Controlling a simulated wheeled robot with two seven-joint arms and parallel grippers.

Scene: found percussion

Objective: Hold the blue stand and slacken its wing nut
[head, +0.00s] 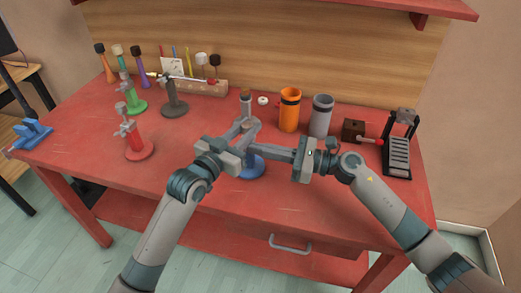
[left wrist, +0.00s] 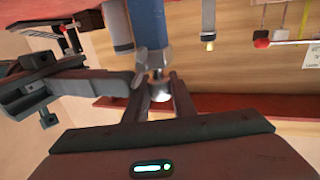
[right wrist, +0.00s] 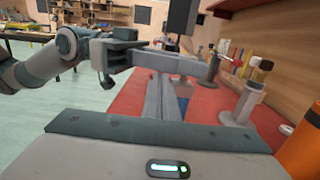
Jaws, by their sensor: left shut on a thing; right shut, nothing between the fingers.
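The blue stand (head: 252,170) is upright near the front middle of the red table, its base partly hidden by my grippers. In the left wrist view its blue post (left wrist: 148,24) appears upside down, with a small grey wing nut (left wrist: 142,58) on the side of its grey collar. My left gripper (head: 246,128) is shut on the stand's upper metal part. My right gripper (head: 264,152) is shut and empty, its fingertips close beside the wing nut; I cannot tell whether they touch. In the right wrist view the shut fingers (right wrist: 165,100) hide most of the stand.
Red (head: 137,147), green (head: 134,104) and dark grey (head: 174,105) stands are at the left. An orange cup (head: 290,110) and a grey cup (head: 321,116) stand behind my right gripper. A brown box (head: 354,130) and a black rack (head: 399,145) are at the right. The table's front is clear.

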